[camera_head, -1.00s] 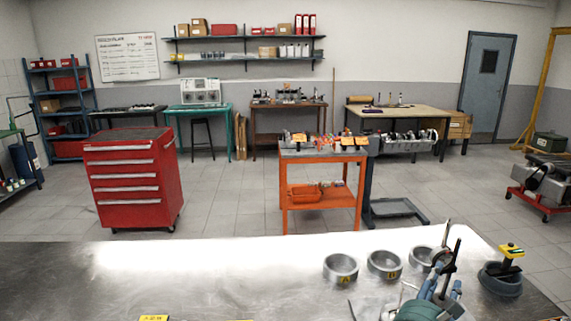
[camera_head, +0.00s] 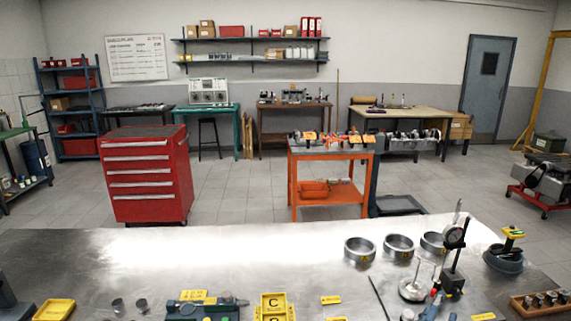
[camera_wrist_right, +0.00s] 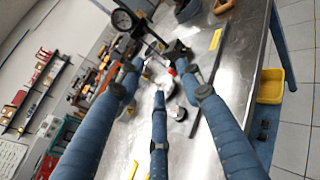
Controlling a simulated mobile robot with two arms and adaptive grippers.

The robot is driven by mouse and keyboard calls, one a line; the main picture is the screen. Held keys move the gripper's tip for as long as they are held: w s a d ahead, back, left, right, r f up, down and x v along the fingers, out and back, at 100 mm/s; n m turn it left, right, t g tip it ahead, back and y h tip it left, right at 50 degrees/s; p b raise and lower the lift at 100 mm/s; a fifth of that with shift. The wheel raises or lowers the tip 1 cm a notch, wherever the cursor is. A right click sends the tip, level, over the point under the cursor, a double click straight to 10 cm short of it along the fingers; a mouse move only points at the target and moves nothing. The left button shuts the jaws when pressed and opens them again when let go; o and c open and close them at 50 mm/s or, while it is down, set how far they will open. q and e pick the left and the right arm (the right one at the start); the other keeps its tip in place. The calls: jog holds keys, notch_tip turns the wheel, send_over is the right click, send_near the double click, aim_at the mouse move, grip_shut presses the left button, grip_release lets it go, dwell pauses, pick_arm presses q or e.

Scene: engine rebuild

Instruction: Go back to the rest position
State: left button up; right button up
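My right gripper (camera_head: 436,303) shows at the lower right of the head view, over the near part of the steel bench (camera_head: 250,255). In the right wrist view its blue fingers (camera_wrist_right: 160,75) are spread apart, with nothing visibly clasped between them. A dial gauge on a stand (camera_head: 455,237) stands upright just beyond the fingers; its dial also shows in the wrist view (camera_wrist_right: 122,19). Whether a finger touches the stand I cannot tell. My left gripper is not in view.
Several metal rings, including one ring (camera_head: 360,250), stand along the bench's far edge. A dark pot with a yellow-topped tool (camera_head: 503,258), a wooden block (camera_head: 540,303) and yellow trays (camera_head: 272,306) are on the bench. A red cabinet (camera_head: 148,175) and orange cart (camera_head: 330,175) stand beyond.

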jog(key=s+a+f+m+g+y, duration=0.3)
jog(key=s+f+m, duration=0.3)
jog(key=s+f, duration=0.2)
jog(key=s+a+f+m+g+y, duration=0.2)
jog(key=s+a+f+m+y, duration=0.1)
jog(key=s+f+m, duration=0.35)
jog(key=s+a+f+m+g+y, duration=0.2)
jog(key=s+a+m, duration=0.25)
jog(key=s, duration=0.35)
jog(key=s+a+f+m+g+y, duration=0.2)
jog(key=s+a+m, duration=0.2)
jog(key=s+m, duration=0.3)
notch_tip(320, 180, down, 33)
jog(key=s+n+g+b, duration=0.1)
jog(key=s+n+b, duration=0.15)
jog(key=b, duration=0.35)
pick_arm(q)
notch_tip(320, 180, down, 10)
jog(key=b, duration=0.4)
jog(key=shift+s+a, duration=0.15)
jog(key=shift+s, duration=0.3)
pick_arm(e)
jog(key=s+d+f+g, duration=0.1)
jog(key=s+d+f, duration=0.2)
jog(key=s+f, duration=1.4)
notch_tip(320, 180, down, 3)
jog(key=shift+r, duration=0.1)
